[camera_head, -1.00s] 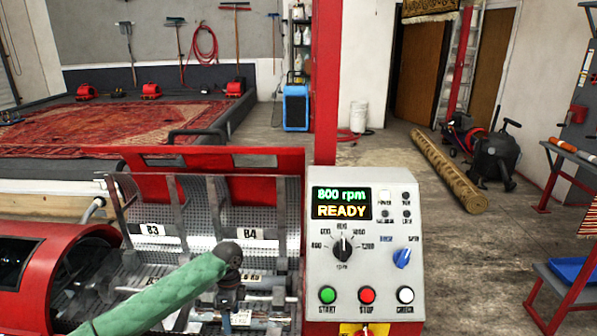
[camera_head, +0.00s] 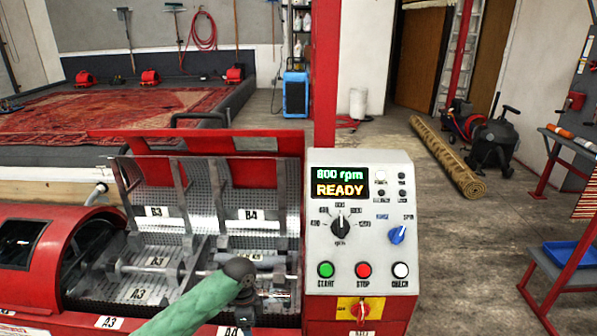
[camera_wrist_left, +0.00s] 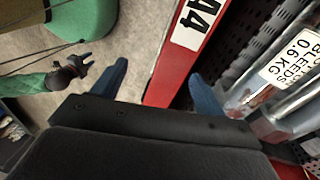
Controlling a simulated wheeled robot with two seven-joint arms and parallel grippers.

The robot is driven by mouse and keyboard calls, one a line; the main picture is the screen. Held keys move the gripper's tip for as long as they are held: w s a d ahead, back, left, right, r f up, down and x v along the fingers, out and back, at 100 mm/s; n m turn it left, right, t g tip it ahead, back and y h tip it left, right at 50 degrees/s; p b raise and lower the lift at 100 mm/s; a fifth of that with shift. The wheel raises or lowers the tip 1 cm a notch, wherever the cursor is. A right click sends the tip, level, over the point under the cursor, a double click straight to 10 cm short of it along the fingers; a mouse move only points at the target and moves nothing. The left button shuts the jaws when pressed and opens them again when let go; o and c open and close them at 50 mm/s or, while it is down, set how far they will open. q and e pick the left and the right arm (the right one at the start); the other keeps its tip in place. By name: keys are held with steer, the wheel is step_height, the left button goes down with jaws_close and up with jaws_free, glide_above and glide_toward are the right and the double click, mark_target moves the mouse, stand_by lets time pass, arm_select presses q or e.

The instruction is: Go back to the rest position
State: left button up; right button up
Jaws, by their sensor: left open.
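My left gripper (camera_wrist_left: 158,88) is open, with its two blue fingers apart and nothing between them in the left wrist view. Below it in that view are the red machine edge with an A4 label (camera_wrist_left: 200,20) and a metal part tagged "bleeds 0.6 kg" (camera_wrist_left: 290,58). In the head view my green left arm reaches over the front of the red machine (camera_head: 40,268); its fingers are mostly hidden there by the wrist. My right gripper (camera_wrist_left: 86,66) shows small at the left of the wrist view, apart from the machine; its jaw state is unclear.
The control panel (camera_head: 375,265) reads 800 rpm READY, close right of my left wrist. A rolled rug (camera_head: 445,158) lies on the floor. Right of the panel the near floor is open up to the bench (camera_head: 560,262).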

arm_select(q)
steer(key=s+d+f+n+t+h, duration=0.1)
steer(key=s+d+n, duration=0.15)
steer(key=s, duration=0.45)
steer(key=s+d+f+n+t+h, duration=0.1)
steer(key=s+d+f+n+t, duration=0.15)
steer(key=s, duration=0.45)
steer(key=s+a+r+n+t+y, duration=0.25)
steer(key=s+a+n, duration=0.85)
steer(key=s, duration=0.6)
steer(key=s+d+f+g, duration=0.1)
steer(key=s+f, duration=0.1)
steer(key=f, duration=1.7)
steer(key=s+f+g, duration=0.2)
steer(key=s+f, duration=0.1)
steer(key=f, duration=1.6)
steer(key=shift+d+f+m, duration=0.2)
steer(key=shift+d+m, duration=0.15)
steer(key=shift+m, duration=0.05)
